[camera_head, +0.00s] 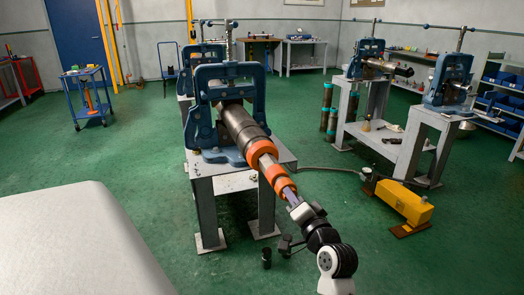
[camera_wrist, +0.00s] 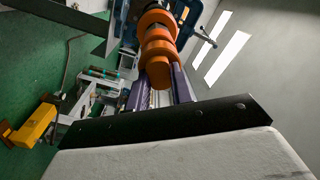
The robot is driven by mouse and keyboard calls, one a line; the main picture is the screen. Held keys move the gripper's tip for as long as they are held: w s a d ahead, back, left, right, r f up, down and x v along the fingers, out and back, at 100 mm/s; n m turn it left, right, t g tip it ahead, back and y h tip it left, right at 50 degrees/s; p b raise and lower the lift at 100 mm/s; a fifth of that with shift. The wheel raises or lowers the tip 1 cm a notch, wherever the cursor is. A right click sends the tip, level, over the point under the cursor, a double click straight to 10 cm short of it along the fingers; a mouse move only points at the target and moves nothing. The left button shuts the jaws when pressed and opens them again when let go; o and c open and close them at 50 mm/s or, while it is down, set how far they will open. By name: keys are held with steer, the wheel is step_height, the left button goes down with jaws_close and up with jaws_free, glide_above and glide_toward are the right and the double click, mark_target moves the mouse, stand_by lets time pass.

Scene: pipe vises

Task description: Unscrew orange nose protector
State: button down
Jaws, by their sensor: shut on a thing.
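A dark pipe (camera_head: 240,128) is clamped in the blue vise (camera_head: 226,88) and slopes down toward me. An orange ring (camera_head: 262,151) sits at its near end. A thinner grey section links it to the orange nose protector (camera_head: 279,180), which has stepped bands. The nose protector also fills the top middle of the wrist view (camera_wrist: 158,48). My gripper (camera_head: 289,192) is in line with the pipe, its purple fingers on either side of the protector's near end. In the wrist view my gripper (camera_wrist: 158,76) is shut on this end. The fingertips' contact is partly hidden.
The vise stands on a grey metal table (camera_head: 230,185). A yellow box (camera_head: 404,203) lies on the floor at right, with a hose. More vises (camera_head: 448,80) stand on benches at right. A blue cart (camera_head: 88,95) stands at left. Green floor around is mostly clear.

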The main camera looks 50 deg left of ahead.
steer(key=shift+s+a+r+n+b, duration=0.1)
steer(key=shift+r+n+b, duration=0.05)
steer(key=shift+n+b, duration=1.45)
steer(key=shift+s+r+n+b, duration=0.1)
steer(key=shift+n+b, duration=1.05)
steer(key=shift+n, duration=0.85)
steer(key=c, duration=1.3)
jaws_free()
steer(key=shift+f, duration=0.1)
steer(key=shift+v, duration=1.15)
